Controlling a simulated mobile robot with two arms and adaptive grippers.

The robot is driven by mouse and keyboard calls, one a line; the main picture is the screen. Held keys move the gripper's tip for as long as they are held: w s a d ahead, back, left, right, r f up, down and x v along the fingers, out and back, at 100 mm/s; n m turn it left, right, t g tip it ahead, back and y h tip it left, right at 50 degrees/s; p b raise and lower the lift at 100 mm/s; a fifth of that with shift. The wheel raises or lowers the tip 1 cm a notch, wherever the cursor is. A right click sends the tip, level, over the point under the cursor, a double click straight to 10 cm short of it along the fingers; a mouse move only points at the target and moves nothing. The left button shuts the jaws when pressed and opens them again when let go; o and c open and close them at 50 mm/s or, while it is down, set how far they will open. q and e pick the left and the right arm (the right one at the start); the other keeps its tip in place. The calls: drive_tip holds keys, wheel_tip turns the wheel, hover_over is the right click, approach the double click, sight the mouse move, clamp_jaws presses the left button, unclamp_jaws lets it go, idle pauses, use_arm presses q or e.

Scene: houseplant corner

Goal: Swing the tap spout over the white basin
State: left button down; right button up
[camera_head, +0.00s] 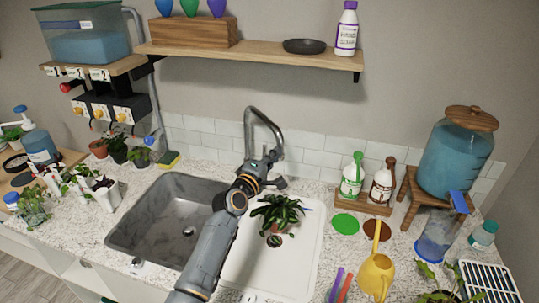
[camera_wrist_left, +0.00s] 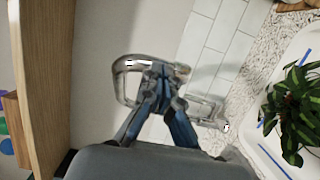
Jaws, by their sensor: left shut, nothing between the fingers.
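The tap (camera_head: 249,125) is a bent chrome pipe standing behind the sink against the tiles. Its lower part is partly hidden behind my left gripper (camera_head: 268,158). The white basin (camera_head: 245,255) is on the right and holds a potted plant (camera_head: 275,213). The grey basin (camera_head: 150,215) is on the left. My left gripper is shut and empty close to the tap. In the left wrist view the fingers (camera_wrist_left: 160,72) overlap the chrome pipe (camera_wrist_left: 120,80); I cannot tell whether they touch it. My right gripper is not in view.
A wooden shelf (camera_head: 260,58) runs above the tap. Brown and white bottles stand on a small rack (camera_head: 362,205) to the right. A blue-filled dispenser (camera_head: 455,155) stands farther right. Small plants and bottles crowd the left counter.

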use_arm(q)
drive_tip(key=shift+d+r, duration=0.45)
drive_tip(key=shift+r, duration=0.25)
drive_tip(key=f+v, duration=0.1)
drive_tip(key=v, duration=1.1)
drive_tip(key=shift+a+f, duration=0.25)
drive_tip(key=shift+a, duration=0.1)
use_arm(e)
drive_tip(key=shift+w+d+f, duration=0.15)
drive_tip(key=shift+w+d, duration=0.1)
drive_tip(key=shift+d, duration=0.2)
use_arm(q)
drive_tip(key=shift+a, duration=0.15)
